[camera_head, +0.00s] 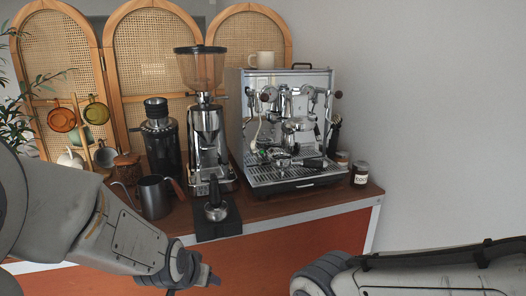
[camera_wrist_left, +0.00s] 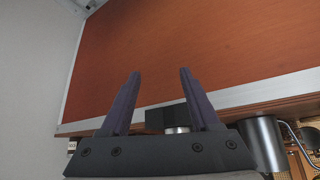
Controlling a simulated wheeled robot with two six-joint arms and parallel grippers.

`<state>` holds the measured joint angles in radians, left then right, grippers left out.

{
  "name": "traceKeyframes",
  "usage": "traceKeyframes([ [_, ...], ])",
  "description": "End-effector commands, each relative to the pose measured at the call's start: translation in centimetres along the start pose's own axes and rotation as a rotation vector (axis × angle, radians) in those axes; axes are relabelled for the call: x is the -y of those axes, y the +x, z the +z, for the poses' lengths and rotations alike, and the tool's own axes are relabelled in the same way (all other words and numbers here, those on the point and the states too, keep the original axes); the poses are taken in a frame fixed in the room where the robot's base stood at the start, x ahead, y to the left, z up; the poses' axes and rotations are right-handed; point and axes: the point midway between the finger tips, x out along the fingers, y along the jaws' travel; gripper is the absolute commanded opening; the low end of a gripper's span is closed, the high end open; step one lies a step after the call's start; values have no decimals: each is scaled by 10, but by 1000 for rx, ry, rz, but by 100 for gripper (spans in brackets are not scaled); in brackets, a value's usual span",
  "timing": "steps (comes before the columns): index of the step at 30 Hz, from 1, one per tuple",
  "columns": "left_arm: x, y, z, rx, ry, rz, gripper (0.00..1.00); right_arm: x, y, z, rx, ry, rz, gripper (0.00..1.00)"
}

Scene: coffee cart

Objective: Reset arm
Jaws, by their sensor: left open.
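My left arm comes in from the left in the head view, and its gripper (camera_head: 208,280) is in front of the cart's orange front panel, below the counter edge. In the left wrist view the left gripper (camera_wrist_left: 160,85) shows two dark fingers spread apart with nothing between them. My right arm (camera_head: 420,275) crosses the lower right of the head view. Its gripper is not clearly visible.
The wooden counter (camera_head: 330,200) holds an espresso machine (camera_head: 290,125), a grinder (camera_head: 207,140), a dark mat (camera_head: 230,228) with a portafilter (camera_head: 216,211), a steel pitcher (camera_head: 154,197) and a jar (camera_head: 360,175). A cup (camera_head: 262,60) sits on the machine. Space before the cart's orange panel (camera_head: 290,245) is free.

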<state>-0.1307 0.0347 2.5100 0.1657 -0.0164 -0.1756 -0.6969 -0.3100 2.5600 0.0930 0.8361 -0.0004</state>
Motion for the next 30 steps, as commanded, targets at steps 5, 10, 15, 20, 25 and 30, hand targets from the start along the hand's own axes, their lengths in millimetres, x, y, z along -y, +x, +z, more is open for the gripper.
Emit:
traceKeyframes([
  [5,18,-8,48,181,-61,-22,63,0,0,0,0,0,0,0],
  [10,30,-20,86,328,-113,-42,63,0,0,0,0,0,0,0],
  [15,15,-32,100,397,-80,-22,63,0,0,0,0,0,0,0],
  [20,-13,-45,102,420,-2,22,63,0,0,0,0,0,0,0],
  [25,-43,-62,109,447,94,72,63,0,0,0,0,0,0,0],
  [30,-73,-84,120,480,200,127,63,0,0,0,0,0,0,0],
])
